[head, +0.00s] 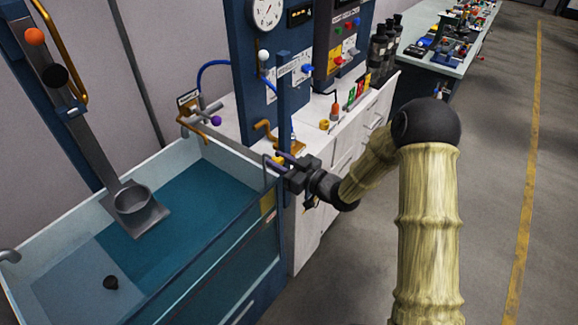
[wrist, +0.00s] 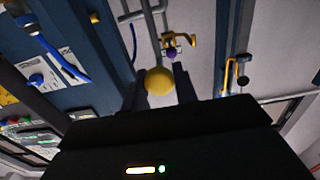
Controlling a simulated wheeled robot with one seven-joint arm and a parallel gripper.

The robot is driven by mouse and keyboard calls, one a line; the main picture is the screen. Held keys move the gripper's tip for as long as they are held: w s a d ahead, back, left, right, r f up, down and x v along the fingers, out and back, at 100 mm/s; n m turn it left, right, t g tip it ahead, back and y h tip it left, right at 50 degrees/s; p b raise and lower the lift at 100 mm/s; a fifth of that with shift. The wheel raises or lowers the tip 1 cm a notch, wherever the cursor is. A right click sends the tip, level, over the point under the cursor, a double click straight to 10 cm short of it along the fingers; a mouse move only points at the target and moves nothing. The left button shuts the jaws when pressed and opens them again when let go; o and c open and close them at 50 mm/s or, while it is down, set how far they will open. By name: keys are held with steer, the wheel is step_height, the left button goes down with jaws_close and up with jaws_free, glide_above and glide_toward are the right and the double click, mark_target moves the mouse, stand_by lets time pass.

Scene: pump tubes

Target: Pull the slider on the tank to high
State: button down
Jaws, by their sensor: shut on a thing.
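The tank (head: 235,250) is a glass-walled basin of blue water at the left in the head view. A blue upright post (head: 284,105) stands at its near right corner. A round yellow knob (wrist: 158,80), which I take to be the slider's handle, sits between my fingers in the wrist view. Only a small yellow patch (head: 279,160) shows past my fingers in the head view, by the post. My gripper (head: 284,164) is shut on the knob, with dark fingers on either side (wrist: 162,86). The slider's track and markings cannot be read.
A blue panel (head: 245,100) with a gauge stands behind the post. A white counter (head: 320,130) with small fittings lies to its right. A purple-knobbed tap (head: 215,120) is at the tank's back edge. The floor (head: 480,220) at the right is clear.

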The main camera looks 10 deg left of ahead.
steer(key=shift+w+r, duration=0.1)
steer(key=shift+r, duration=0.85)
steer(key=c, duration=1.2)
jaws_free()
steer(key=shift+o, duration=0.2)
steer(key=shift+s+d+f, duration=0.1)
steer(key=shift+s+d, duration=0.1)
steer(key=shift+d, duration=0.05)
steer(key=b+v, duration=0.3)
steer(key=v, duration=1.4)
